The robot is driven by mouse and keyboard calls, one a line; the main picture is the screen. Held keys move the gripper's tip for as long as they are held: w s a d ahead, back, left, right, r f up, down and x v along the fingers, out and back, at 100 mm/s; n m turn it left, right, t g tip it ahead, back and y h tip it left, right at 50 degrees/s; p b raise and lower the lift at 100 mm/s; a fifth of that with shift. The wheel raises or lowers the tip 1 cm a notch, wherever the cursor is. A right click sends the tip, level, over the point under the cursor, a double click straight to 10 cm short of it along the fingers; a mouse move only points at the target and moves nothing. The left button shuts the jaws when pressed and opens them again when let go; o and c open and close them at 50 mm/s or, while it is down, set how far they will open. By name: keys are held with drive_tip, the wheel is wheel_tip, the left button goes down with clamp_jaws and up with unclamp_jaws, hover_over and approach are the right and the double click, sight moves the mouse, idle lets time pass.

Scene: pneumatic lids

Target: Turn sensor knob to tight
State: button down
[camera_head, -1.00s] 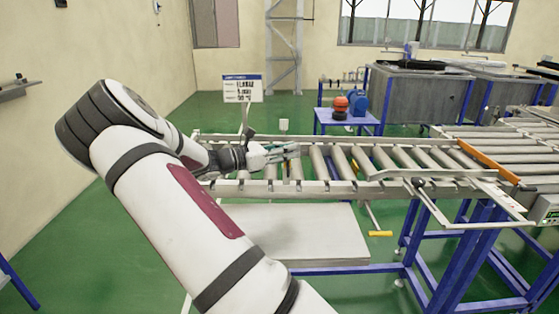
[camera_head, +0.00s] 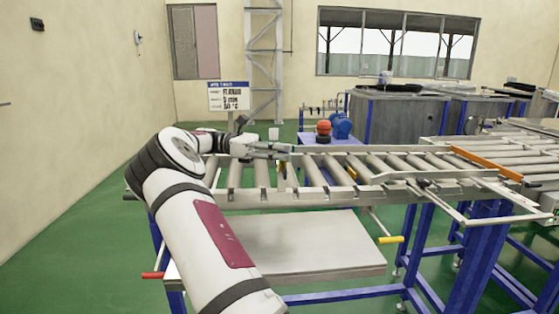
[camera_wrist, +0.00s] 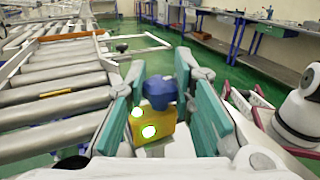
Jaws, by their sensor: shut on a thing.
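My gripper (camera_wrist: 161,80) has teal finger pads on either side of a blue knob (camera_wrist: 159,94) in the wrist view. It is shut on this knob. Below the knob is a yellow sensor body (camera_wrist: 155,130) with two glowing whitish-green spots. The knob's turn position cannot be read. In the head view my gripper (camera_head: 285,152) is at the left part of the roller conveyor (camera_head: 330,197), just above its rollers. A small yellow part (camera_head: 282,173) shows below the fingers there; the knob is hidden.
A white sign (camera_head: 229,96) stands behind the conveyor. A blue table (camera_head: 330,141) with red and blue equipment is at the back. Yellow (camera_head: 391,239) and red (camera_head: 152,275) handles stick out low by the conveyor. Green floor is clear at front left.

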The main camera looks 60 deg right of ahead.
drive_tip(key=shift+f+m+y+b, duration=0.1)
drive_tip(key=shift+m+y+b, duration=0.55)
drive_tip(key=shift+y, duration=0.65)
drive_tip(key=c, duration=1.3)
unclamp_jaws()
drive_tip(key=shift+c, duration=0.2)
drive_tip(key=shift+r, duration=0.2)
drive_tip(key=shift+g, duration=0.3)
drive_tip(key=shift+r, duration=4.9)
